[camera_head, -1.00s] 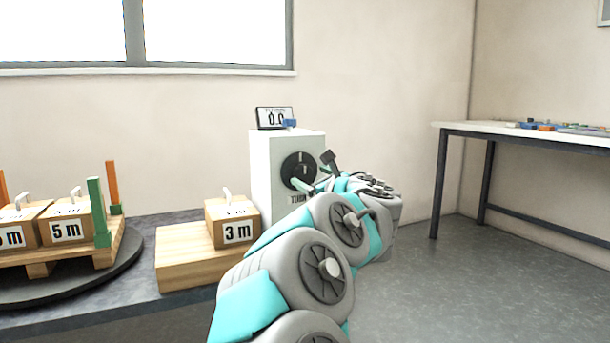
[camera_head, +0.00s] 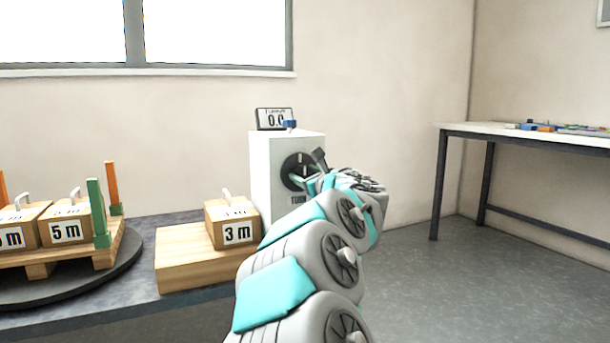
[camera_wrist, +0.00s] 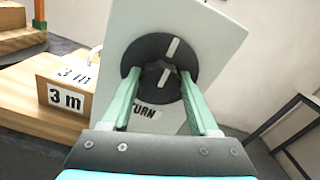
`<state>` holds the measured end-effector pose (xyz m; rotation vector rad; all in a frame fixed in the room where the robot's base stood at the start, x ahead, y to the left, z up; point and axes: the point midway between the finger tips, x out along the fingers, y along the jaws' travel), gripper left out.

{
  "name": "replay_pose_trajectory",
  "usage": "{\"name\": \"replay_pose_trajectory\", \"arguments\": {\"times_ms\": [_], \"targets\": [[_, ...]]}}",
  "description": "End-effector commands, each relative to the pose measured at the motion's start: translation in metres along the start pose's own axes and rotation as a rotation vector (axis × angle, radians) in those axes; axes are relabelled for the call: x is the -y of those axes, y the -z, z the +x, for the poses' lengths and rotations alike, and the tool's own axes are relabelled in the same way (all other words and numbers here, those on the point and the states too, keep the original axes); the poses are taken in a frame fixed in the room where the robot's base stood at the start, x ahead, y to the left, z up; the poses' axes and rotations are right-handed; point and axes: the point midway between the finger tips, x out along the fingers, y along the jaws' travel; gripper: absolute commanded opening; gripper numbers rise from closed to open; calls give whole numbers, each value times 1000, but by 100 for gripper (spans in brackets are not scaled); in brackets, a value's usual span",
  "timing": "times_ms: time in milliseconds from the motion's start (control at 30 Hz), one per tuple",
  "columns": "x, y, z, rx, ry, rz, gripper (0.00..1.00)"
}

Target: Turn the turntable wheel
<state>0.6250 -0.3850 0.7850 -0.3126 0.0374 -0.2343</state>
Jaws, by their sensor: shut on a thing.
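The turntable wheel is a dark round knob with a white mark (camera_wrist: 160,80) on a white box (camera_head: 270,165) labelled TURN. In the wrist view, my gripper (camera_wrist: 160,80) has its two green fingers on either side of the dark knob, shut on it. The head view shows my gripper (camera_head: 303,180) at the front of the box, partly hidden by my own arm. The round dark turntable (camera_head: 115,270) stands at the left and bears a pallet (camera_head: 75,263) with boxes.
A wooden box marked 3 m (camera_head: 237,234) sits on a wooden block (camera_head: 180,270) beside the white box. A small display (camera_head: 274,118) reading about 0.0 stands on top. A table (camera_head: 540,137) with small coloured items is at the right. The floor between is clear.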

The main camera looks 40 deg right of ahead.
Motion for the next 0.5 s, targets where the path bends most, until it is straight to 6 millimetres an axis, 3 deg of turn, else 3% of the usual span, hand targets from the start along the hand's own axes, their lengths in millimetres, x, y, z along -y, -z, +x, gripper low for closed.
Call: {"name": "replay_pose_trajectory", "arguments": {"times_ms": [67,400,500], "targets": [[0,0,0,0,-1,0,44],[0,0,0,-1,-1,0,6],[0,0,0,-1,-1,1,5]]}}
